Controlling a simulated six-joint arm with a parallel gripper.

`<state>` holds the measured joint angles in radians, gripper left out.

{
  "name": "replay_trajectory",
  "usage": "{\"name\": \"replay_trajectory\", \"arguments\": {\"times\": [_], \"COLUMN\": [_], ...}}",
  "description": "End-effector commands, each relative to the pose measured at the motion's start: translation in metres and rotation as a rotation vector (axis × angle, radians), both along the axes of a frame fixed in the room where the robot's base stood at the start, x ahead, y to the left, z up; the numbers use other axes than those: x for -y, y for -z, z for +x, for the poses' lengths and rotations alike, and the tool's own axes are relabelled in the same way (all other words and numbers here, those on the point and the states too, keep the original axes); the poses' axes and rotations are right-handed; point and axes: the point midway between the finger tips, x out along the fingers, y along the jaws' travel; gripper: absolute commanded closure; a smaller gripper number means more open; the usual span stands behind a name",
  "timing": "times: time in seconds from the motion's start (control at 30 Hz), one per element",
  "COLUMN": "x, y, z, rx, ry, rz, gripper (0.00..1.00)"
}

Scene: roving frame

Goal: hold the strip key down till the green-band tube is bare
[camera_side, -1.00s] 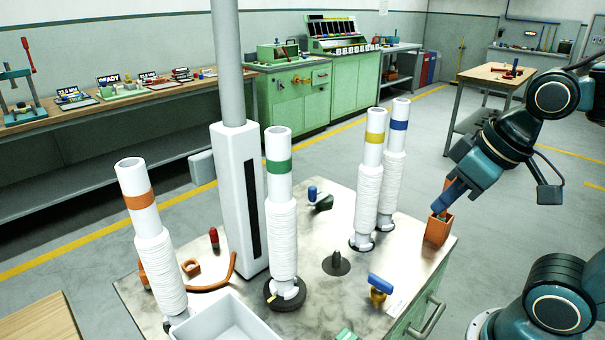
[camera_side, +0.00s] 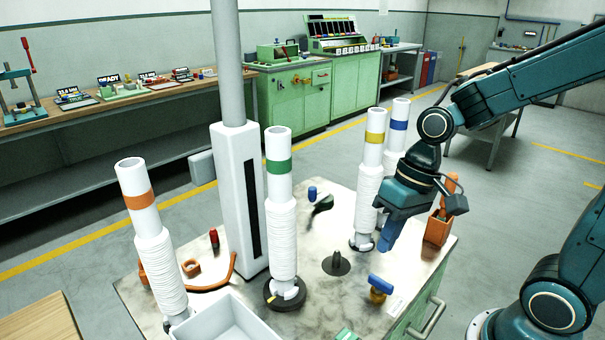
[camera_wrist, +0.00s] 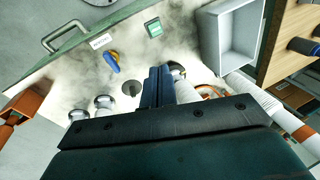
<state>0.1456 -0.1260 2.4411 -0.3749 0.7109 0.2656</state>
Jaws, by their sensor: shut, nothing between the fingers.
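The green-band tube (camera_side: 279,143) stands upright near the table's middle, with a white ribbed sleeve (camera_side: 282,235) around its lower length and bare white above it. In the wrist view my fingers partly cover it. A green key (camera_side: 347,335) lies at the table's front edge, cut off by the picture; it shows whole in the wrist view (camera_wrist: 154,28). I cannot tell for certain that it is the strip key. My gripper (camera_side: 386,246) is shut and empty, pointing down above the table's right part, right of the green-band tube. Its blue fingers (camera_wrist: 158,72) show in the wrist view.
Tubes with yellow (camera_side: 375,137), blue (camera_side: 399,113) and orange (camera_side: 139,200) bands stand around. A blue-handled knob (camera_side: 380,285), a dark cone (camera_side: 336,263), a grey tray (camera_side: 228,322) and an orange holder (camera_side: 437,231) are on the table. A white column (camera_side: 238,190) rises behind.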

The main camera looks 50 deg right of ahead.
Motion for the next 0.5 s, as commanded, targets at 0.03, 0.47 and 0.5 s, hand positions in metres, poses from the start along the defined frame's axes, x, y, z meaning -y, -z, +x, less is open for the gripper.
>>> {"name": "replay_trajectory", "arguments": {"times": [0.03,0.47,0.5], "x": [-0.001,-0.019,-0.020], "y": [0.006,0.052,0.056], "z": [0.002,0.016,0.017], "rx": [-0.024,-0.196,-0.212], "ry": [0.008,0.099,0.111], "rz": [0.019,0.190,0.207], "gripper": [1.00,1.00,1.00]}}
